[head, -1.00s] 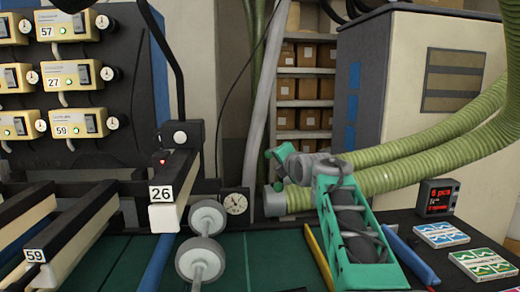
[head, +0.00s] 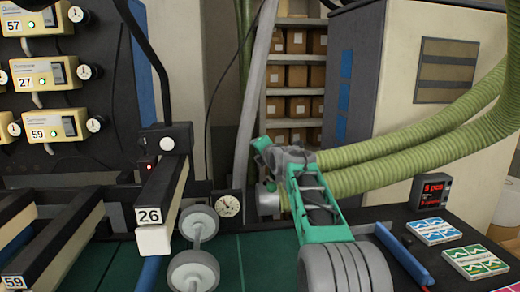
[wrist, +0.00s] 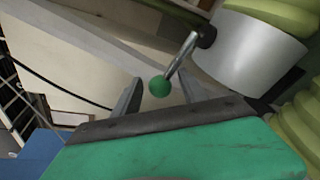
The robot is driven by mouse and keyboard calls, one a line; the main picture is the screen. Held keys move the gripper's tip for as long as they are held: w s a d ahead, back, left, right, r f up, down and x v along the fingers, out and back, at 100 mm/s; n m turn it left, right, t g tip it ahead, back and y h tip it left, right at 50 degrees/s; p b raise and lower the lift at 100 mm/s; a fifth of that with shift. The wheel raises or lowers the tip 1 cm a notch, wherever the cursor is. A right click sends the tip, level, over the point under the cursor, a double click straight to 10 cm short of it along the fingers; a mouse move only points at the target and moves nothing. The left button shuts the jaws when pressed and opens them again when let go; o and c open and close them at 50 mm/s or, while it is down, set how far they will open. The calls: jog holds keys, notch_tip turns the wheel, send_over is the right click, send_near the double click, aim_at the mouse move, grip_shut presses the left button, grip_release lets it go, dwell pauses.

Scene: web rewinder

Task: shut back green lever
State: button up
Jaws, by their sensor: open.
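The green lever shows in the wrist view as a round green knob (wrist: 160,87) on a short metal rod. The rod joins a dark pivot on a pale grey hose collar (wrist: 262,52) at upper right. My gripper (wrist: 162,80) is open, with one dark finger on each side of the knob in this view. I cannot tell how deep the knob sits between the fingers, and no contact shows. In the head view my arm reaches away toward the hose ends, and my gripper (head: 262,150) is small there. I cannot make out the lever in the head view.
Thick green hoses (head: 430,135) run right from beside my gripper. A grey hose collar (head: 267,201) and a round gauge (head: 228,206) sit below left. A pale cabinet (head: 440,100) stands behind. Rollers (head: 196,270) and a bar marked 26 (head: 160,215) are at left.

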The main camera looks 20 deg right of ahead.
jog(key=shift+c, duration=0.2)
jog(key=c, duration=1)
grip_shut()
jog(key=shift+r, duration=0.15)
